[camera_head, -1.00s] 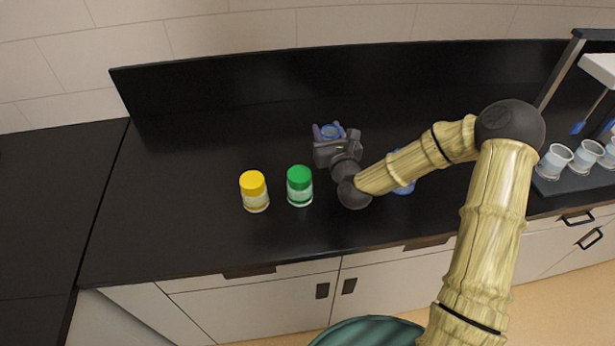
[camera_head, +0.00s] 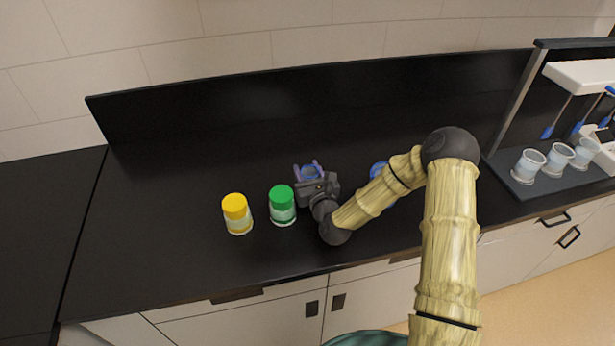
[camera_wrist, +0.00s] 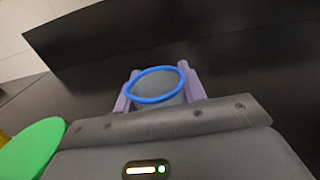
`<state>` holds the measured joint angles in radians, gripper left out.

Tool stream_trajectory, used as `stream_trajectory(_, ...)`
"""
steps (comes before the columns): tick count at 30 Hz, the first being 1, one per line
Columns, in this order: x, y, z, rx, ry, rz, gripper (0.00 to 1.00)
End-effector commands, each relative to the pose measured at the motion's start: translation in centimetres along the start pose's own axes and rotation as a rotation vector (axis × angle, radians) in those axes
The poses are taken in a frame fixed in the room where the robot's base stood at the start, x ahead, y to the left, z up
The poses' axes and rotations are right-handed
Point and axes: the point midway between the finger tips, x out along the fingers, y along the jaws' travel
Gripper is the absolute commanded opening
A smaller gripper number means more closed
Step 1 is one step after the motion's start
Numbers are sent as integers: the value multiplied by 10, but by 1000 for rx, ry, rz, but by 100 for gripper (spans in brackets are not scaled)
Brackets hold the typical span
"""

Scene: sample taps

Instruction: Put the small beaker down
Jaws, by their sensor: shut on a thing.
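The small beaker (camera_wrist: 160,88) has a blue rim and grey, see-through walls. It stands between the two purple fingers of my gripper (camera_wrist: 161,92) in the wrist view, and the fingers are shut on it. In the head view the beaker (camera_head: 309,172) shows just beyond my gripper (camera_head: 310,170), low over the black counter (camera_head: 160,200). Its base is hidden by my gripper, so I cannot tell whether it touches the counter.
A green-lidded jar (camera_head: 282,206) stands close left of my gripper, with a yellow-lidded jar (camera_head: 237,214) farther left. A blue-rimmed vessel (camera_head: 378,169) is partly behind my arm. A rack with several cups (camera_head: 528,166) stands at right. The counter's left part is clear.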

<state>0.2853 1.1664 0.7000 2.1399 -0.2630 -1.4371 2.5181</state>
Motion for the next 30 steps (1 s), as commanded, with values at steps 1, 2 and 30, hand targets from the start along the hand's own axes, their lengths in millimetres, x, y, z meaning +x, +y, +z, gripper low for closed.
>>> stream_trajectory(1, 0, 1, -8, 1, 3, 0, 20)
stream_trajectory(2, 0, 1, -12, 1, 3, 1, 20)
stream_trajectory(30, 0, 0, -26, -1, 0, 0, 62)
